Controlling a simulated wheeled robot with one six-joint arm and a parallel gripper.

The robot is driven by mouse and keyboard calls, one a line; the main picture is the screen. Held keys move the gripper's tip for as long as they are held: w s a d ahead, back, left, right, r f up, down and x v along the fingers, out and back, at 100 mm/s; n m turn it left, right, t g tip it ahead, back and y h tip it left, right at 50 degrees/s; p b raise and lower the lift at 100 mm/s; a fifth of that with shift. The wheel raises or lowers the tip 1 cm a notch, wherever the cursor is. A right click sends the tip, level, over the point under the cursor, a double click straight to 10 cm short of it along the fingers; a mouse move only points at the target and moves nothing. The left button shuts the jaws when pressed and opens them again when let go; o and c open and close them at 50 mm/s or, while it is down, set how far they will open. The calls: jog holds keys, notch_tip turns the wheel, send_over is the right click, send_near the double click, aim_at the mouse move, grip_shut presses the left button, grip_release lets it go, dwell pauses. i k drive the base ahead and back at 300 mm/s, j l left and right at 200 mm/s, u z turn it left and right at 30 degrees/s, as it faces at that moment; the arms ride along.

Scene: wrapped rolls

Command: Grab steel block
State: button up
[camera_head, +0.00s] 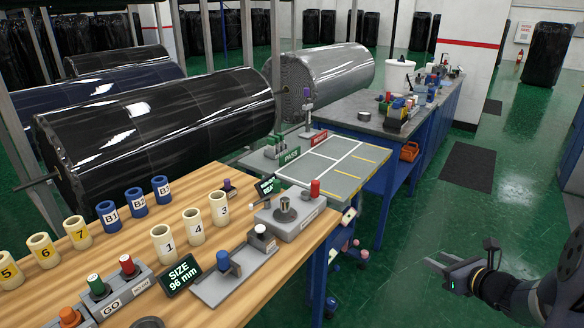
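A small steel-coloured piece (286,206) stands on a grey base (302,220) at the right end of the wooden workbench, beside a red-topped cylinder (315,188). It is the closest match to a steel block, but I cannot tell for sure. My gripper (459,255) is at the lower right, over the green floor and well to the right of the bench. Its two fingers are spread apart with nothing between them. It is far from the steel piece and touches nothing.
The wooden bench (205,183) holds several cream and blue cups, a size display (181,275) and a grey tray (234,276). A grey table (338,160) with marked lines stands behind it. Large wrapped rolls (160,125) lie at left. The floor around my gripper is clear.

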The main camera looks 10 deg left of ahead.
aim_at(231, 192)
jog(key=i+u, duration=0.15)
jog(key=i, duration=0.45)
jog(key=i+l+u, duration=0.15)
jog(key=i, duration=0.4)
jog(key=i+l+u, duration=0.15)
jog(key=i, duration=0.45)
jog(key=i+u, duration=0.1)
jog(key=u, duration=0.35)
jog(key=l+u, duration=0.1)
jog(key=u, duration=0.35)
jog(key=i+l+u, duration=0.1)
jog(key=u, duration=0.35)
jog(key=l+u, duration=0.1)
jog(key=u, duration=0.35)
jog(key=i, duration=0.05)
